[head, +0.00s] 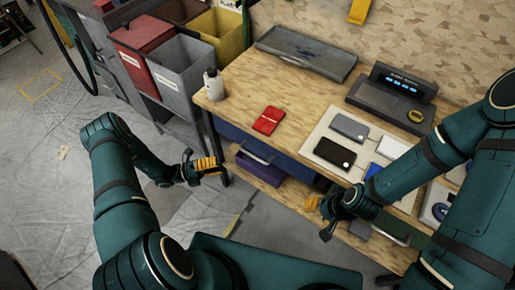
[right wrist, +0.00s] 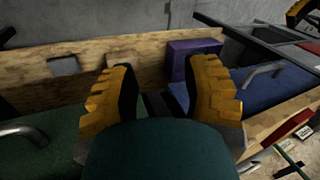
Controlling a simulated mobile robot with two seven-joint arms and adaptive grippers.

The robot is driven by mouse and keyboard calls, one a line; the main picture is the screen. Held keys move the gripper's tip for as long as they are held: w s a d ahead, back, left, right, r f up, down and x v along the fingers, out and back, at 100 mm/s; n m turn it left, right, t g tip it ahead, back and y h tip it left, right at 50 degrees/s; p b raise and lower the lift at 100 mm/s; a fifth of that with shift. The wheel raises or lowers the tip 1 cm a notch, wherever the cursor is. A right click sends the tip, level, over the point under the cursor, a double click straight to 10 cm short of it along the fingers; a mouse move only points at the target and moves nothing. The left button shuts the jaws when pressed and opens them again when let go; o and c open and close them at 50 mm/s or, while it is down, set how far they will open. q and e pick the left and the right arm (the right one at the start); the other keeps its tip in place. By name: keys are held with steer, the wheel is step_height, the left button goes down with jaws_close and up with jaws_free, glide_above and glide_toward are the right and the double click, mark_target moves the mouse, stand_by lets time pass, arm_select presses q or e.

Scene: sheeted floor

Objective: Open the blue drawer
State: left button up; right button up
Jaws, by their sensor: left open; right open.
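The blue drawer (head: 287,166) is under the left part of the wooden workbench and looks shut. Its grey bar handle (head: 256,155) faces the floor area in front. In the right wrist view the blue drawer (right wrist: 285,92) is on the right, with its handle (right wrist: 263,73). My left gripper (head: 205,168) is open and empty, left of the drawer and apart from its handle. My right gripper (head: 318,214) is open in front of the bench, right of the blue drawer. In the right wrist view its spread fingers (right wrist: 162,88) have nothing between them.
A green drawer (right wrist: 50,150) is beside the blue one. A purple box (right wrist: 193,57) is on the lower shelf. The bench top (head: 300,98) carries a red case (head: 268,120), a white bottle (head: 213,84) and phones. Bins (head: 185,73) stand left. Floor (head: 60,120) at left is mostly clear.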

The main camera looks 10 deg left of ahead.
mark_target(254, 156)
arm_select(q)
steer(key=x, duration=1.3)
steer(key=shift+w+d+r, duration=0.1)
steer(key=shift+w+d, duration=0.15)
steer(key=shift+d, duration=0.05)
steer(key=shift+c, duration=0.3)
jaws_close()
